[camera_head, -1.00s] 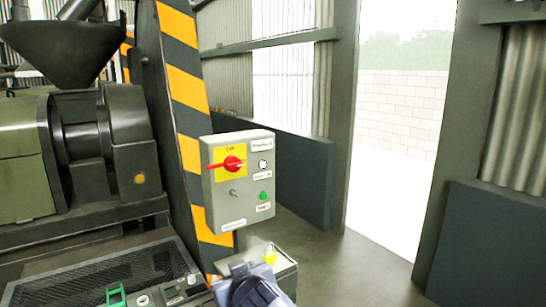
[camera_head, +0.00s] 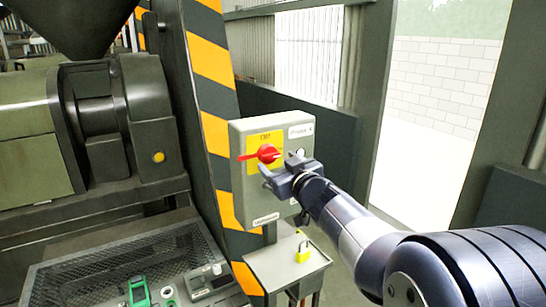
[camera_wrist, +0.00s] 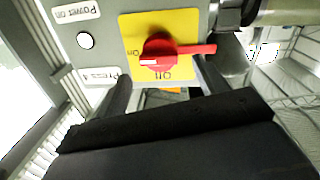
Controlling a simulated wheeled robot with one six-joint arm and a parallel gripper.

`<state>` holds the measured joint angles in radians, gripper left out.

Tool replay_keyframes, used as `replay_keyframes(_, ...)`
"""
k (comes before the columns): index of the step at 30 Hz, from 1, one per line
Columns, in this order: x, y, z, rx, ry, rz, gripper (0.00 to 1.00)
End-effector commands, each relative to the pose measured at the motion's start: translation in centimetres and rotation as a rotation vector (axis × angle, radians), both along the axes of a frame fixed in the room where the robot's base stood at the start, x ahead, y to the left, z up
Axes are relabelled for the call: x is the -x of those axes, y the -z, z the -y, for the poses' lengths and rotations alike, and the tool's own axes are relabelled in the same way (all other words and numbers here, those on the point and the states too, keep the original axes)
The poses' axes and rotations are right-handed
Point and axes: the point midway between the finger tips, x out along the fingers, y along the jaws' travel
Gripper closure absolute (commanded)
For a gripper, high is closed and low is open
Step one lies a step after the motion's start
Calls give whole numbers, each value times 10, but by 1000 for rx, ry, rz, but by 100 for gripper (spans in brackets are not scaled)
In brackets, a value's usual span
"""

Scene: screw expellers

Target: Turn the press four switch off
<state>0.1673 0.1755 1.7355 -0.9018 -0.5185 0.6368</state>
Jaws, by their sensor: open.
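A red rotary switch (camera_head: 267,153) sits on a yellow plate (camera_head: 258,140) on the front of a grey control box (camera_head: 246,192). Its long handle points left in the head view. In the wrist view the switch (camera_wrist: 160,55) has a white mark on the side by the "On" lettering, and "Off" is on the plate's lower edge, upside down. My gripper (camera_head: 280,166) is open in front of the box, just right of and below the switch in the head view. In the wrist view my gripper (camera_wrist: 163,86) has its fingers spread either side below the knob, with nothing between them.
A white round light (camera_wrist: 85,40) is beside the switch. A yellow padlock (camera_head: 302,252) is on a small grey stand (camera_head: 285,268) below the box. A striped post (camera_head: 212,110) stands close behind, left of the box. The press (camera_head: 120,130) fills the left.

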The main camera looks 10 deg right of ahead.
Motion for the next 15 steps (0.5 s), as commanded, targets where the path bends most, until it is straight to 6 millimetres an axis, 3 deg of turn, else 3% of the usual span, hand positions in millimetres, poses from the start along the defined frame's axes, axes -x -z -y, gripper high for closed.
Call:
replay_keyframes(6, -30, -1, -7, -1, 0, 0, 32)
replay_keyframes(15, -43, 0, -10, 0, 1, 0, 32)
